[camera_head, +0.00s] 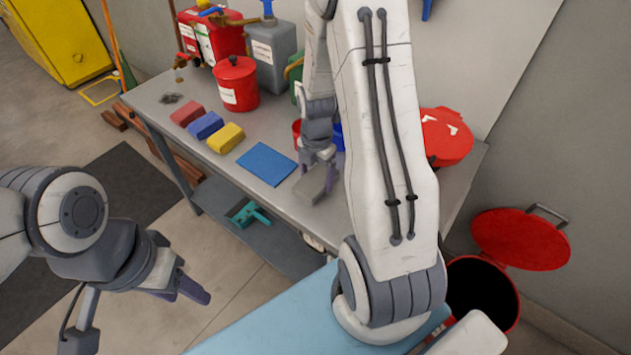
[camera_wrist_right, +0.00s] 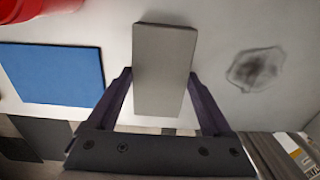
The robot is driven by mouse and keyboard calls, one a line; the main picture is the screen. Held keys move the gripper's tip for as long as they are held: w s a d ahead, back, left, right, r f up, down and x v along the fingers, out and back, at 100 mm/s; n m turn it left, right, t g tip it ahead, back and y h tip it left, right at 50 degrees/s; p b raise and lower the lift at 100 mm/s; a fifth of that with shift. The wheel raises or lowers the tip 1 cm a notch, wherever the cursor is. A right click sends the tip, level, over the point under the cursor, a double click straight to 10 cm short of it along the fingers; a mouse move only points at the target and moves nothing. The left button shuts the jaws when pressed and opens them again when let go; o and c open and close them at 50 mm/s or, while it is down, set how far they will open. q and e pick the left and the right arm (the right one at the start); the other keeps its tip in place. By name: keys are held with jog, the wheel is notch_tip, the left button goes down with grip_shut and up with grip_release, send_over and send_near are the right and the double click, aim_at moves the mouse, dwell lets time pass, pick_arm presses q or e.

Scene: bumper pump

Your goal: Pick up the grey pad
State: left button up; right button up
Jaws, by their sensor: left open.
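The grey pad (camera_head: 312,185) is a flat block on the grey table, near its front edge and right of a blue sheet. It also shows in the right wrist view (camera_wrist_right: 163,70), its near end between my fingers. My right gripper (camera_head: 320,163) is low over the table at the pad. In the right wrist view its two dark fingers (camera_wrist_right: 160,85) stand apart on either side of the pad, with narrow gaps visible beside it. My left gripper (camera_head: 182,289) is open and empty, in front of the table at lower left.
The blue sheet (camera_head: 266,164) lies left of the pad. Yellow (camera_head: 226,138), blue (camera_head: 205,125) and red (camera_head: 187,115) blocks lie farther left. A red lidded pot (camera_head: 236,83) and several cans stand behind. A dark stain (camera_wrist_right: 255,68) marks the tabletop.

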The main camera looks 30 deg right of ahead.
aim_at(316, 178)
jog(key=c, duration=0.7)
jog(key=shift+c, duration=0.2)
jog(key=shift+r, duration=0.1)
jog(key=shift+r, duration=0.25)
notch_tip(316, 178, up, 4)
jog(key=shift+f, duration=0.1)
jog(key=s+d+r, duration=0.4)
jog(key=s+r, duration=0.2)
jog(key=s, duration=0.4)
jog(key=shift+s+d+r+b, duration=0.25)
jog(key=shift+s+d+b, duration=0.05)
jog(key=shift+s+d, duration=0.1)
